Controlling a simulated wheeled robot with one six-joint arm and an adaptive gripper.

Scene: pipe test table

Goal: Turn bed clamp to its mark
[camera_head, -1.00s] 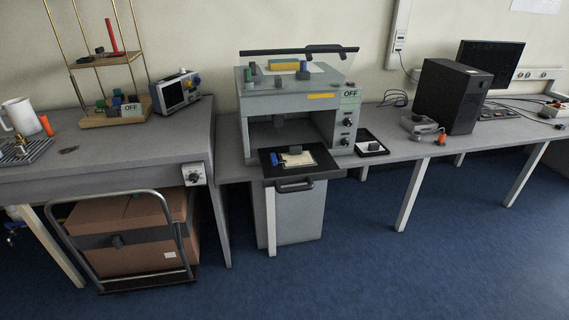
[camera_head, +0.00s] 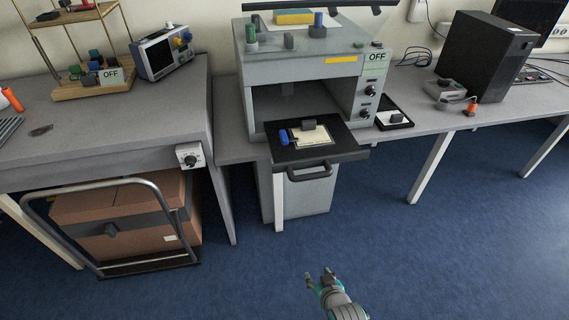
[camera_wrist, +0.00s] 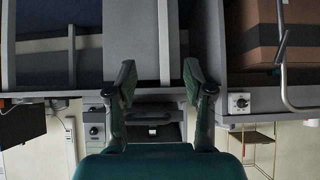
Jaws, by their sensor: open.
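The grey test machine (camera_head: 300,62) stands on the bench with its black bed (camera_head: 345,151) slid out at the front. A pale plate (camera_head: 314,137) lies on the bed. A blue-handled clamp (camera_head: 287,137) sits at the plate's left side, and a dark grey block (camera_head: 309,124) is at its back edge. The mark for the clamp is too small to make out. My gripper (camera_head: 316,276) is open and empty, low in front of the bench and well below the bed. In the wrist view my gripper (camera_wrist: 160,78) shows its two fingers spread apart, with nothing between them.
A grey handle (camera_head: 311,172) projects below the bed. A trolley with a cardboard box (camera_head: 120,215) stands at lower left, near a knob box (camera_head: 189,156) on the bench edge. A small black tray (camera_head: 394,119) lies right of the machine. The blue floor in front is clear.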

